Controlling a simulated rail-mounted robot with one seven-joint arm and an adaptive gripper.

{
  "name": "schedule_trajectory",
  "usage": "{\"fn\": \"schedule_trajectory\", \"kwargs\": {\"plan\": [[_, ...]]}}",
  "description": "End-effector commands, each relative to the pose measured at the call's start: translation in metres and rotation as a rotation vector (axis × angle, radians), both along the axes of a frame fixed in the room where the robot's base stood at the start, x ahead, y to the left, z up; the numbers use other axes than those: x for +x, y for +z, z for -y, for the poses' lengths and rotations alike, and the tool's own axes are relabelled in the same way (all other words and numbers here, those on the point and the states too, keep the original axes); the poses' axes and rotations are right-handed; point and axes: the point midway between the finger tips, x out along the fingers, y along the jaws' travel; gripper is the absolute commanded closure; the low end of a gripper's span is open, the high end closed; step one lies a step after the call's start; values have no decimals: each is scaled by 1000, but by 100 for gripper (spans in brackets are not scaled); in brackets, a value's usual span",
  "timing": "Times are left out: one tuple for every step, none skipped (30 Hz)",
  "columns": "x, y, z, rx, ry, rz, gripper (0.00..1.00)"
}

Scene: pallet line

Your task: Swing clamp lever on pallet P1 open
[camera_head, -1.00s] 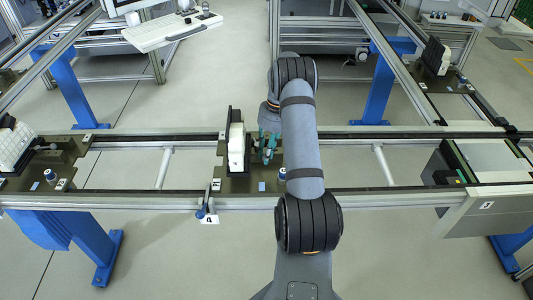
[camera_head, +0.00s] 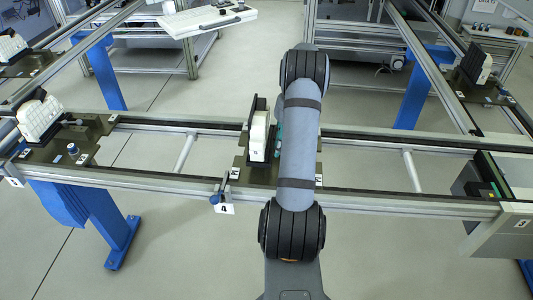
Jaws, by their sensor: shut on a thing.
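A dark pallet (camera_head: 242,171) sits on the middle rail line, above the stop tagged 4. It carries a white block (camera_head: 259,136) standing against a dark upright plate. My arm crosses over the pallet's right half. My gripper (camera_head: 279,129) shows only as a teal sliver beside the arm, just right of the white block. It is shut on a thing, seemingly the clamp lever. The lever and the fingertips are hidden behind my arm, so the lever's angle cannot be told. No P1 label is readable.
Another pallet (camera_head: 92,126) with a white block, a lever and a blue-topped knob is on the left. The tag 4 stop (camera_head: 222,207) is at the front rail (camera_head: 150,184). A grey unit (camera_head: 487,235) is at the right. A keyboard (camera_head: 205,21) is at the back.

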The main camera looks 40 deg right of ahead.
Motion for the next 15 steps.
{"fn": "schedule_trajectory", "kwargs": {"plan": [[0, 0, 0, 1, -13, 3, 100], [0, 1, 1, 2, -15, 3, 100], [0, 1, 0, 3, -17, 3, 100], [0, 1, 0, 3, -16, 3, 100], [1, 2, 0, 3, -16, 2, 100], [1, 2, 0, 4, -15, 3, 100], [1, 2, 0, 4, -15, 3, 100], [1, 2, 0, 4, -15, 3, 100], [1, 2, -1, 4, -14, 3, 100], [1, 2, -1, 4, -14, 3, 79], [1, 2, -1, 4, -14, 3, 77], [1, 2, -1, 4, -13, 3, 75], [1, 2, -1, 4, -13, 2, 73], [1, 1, 0, 4, -13, 2, 71], [1, 1, 0, 4, -13, 2, 69]]}}
